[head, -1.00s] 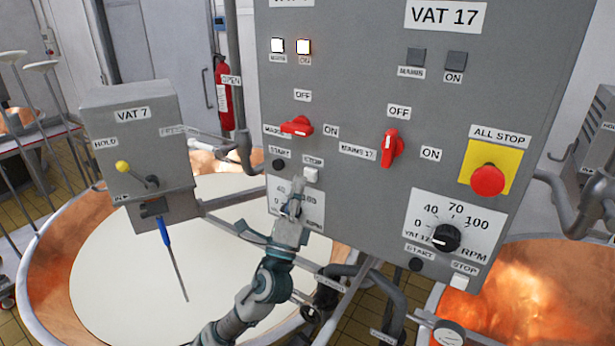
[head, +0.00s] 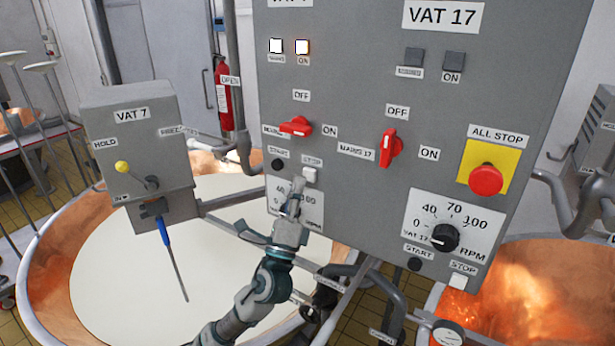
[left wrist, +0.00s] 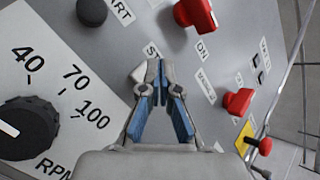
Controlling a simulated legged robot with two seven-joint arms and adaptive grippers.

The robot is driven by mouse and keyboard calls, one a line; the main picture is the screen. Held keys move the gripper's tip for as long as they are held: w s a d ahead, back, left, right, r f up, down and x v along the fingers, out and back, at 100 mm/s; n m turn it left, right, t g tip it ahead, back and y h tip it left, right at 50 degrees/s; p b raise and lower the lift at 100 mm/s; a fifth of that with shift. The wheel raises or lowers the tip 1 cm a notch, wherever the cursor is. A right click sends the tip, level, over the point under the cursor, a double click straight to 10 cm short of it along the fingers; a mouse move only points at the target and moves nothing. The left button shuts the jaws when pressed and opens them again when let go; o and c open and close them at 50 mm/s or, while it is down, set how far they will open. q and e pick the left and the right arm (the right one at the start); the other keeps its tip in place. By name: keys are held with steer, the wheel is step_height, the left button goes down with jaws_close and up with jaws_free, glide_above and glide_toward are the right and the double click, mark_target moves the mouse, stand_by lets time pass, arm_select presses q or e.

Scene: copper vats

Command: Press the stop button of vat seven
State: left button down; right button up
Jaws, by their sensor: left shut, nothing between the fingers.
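The grey control panel (head: 350,100) has a left column of controls under a partly cut-off vat label. There, a white stop button (head: 310,176) sits below a STOP label, right of the black start button (head: 277,164). My left gripper (head: 298,184) is shut and empty, its tips just left of and slightly below the white button. I cannot tell whether they touch the panel. My right gripper is not in view.
A red all-stop button (head: 486,179) on yellow and another white stop button (head: 458,282) belong to the right side. Red mains switches (head: 296,126) stick out above. The VAT 7 box (head: 137,150) stands left, over a copper vat (head: 50,270) of pale liquid.

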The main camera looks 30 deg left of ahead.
arm_select(q)
steer(key=shift+w+d+r, duration=0.15)
steer(key=shift+w+d, duration=0.05)
steer(key=shift+w, duration=0.2)
steer(key=shift+w, duration=0.5)
stand_by(0.7)
steer(key=shift+s, duration=0.1)
steer(key=shift+s+a+p, duration=0.15)
steer(key=shift+s+p, duration=0.15)
steer(key=shift+s, duration=0.55)
steer(key=shift+s, duration=0.1)
steer(key=shift+s+a+p, duration=0.2)
steer(key=shift+s+p, duration=0.15)
steer(key=shift+s, duration=2.05)
